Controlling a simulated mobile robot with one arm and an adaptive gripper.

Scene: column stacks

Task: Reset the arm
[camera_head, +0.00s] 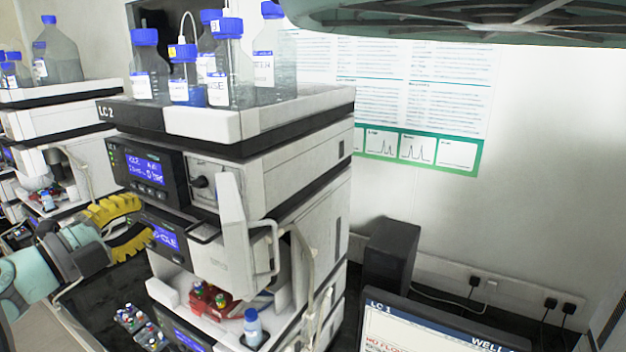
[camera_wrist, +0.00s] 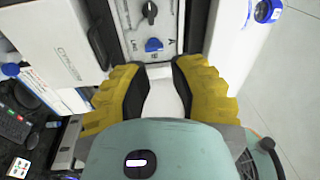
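My gripper (camera_head: 142,222) has yellow ribbed fingers with dark pads. In the head view it is at the left, in front of the LC 2 column stack (camera_head: 250,140), near its blue-lit display modules. In the wrist view my gripper (camera_wrist: 161,72) has its two fingers apart, with a white surface showing between and beyond them. I see nothing held. Whether the fingertips touch the stack I cannot tell.
Blue-capped bottles (camera_head: 228,75) stand on top of the stack. A tray of vials (camera_head: 140,325) lies on the dark bench. A monitor (camera_head: 415,330) and a black box (camera_head: 390,253) are at the right. Another instrument stack (camera_head: 65,125) stands at the left.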

